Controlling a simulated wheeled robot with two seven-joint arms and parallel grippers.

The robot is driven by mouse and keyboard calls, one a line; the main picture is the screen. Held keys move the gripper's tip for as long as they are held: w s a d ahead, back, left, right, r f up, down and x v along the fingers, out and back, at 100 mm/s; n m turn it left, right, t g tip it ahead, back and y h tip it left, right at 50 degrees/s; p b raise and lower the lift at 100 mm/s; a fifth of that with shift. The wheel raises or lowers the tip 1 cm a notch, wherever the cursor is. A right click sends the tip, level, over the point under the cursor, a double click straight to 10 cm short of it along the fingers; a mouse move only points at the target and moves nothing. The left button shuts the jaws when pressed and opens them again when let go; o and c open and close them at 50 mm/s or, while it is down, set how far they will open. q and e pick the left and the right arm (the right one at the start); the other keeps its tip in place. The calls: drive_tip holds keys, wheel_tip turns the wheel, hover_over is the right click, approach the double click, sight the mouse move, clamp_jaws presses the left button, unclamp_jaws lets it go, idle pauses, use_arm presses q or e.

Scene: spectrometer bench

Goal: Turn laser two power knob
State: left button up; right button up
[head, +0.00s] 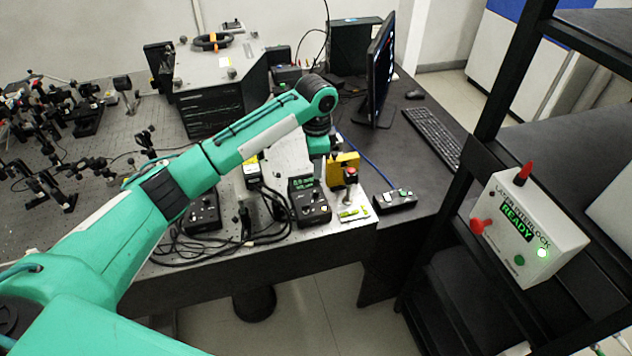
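Two black controller boxes with knobs stand near the bench's front edge. One controller (203,215) is at the left, and the other controller (311,207) has a lit green display. Their labels are too small to read, so I cannot tell which belongs to laser two. My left arm reaches in from the left, and its wrist points down above the controller with the display. My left gripper (319,167) is small and dark there, just behind and above that box. I cannot make out its fingers or any contact with a knob. My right gripper is out of view.
A yellow box (343,163) with a red button stands close right of the gripper. A black button box (395,201) lies farther right. Loose black cables (225,240) run between the controllers. An interlock box (528,229) reading READY is mounted on the dark rack at right.

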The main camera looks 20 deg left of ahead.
use_arm(q)
drive_tip(key=shift+r+b, duration=0.4)
drive_tip(key=shift+r, duration=2)
drive_tip(key=shift+f, duration=0.1)
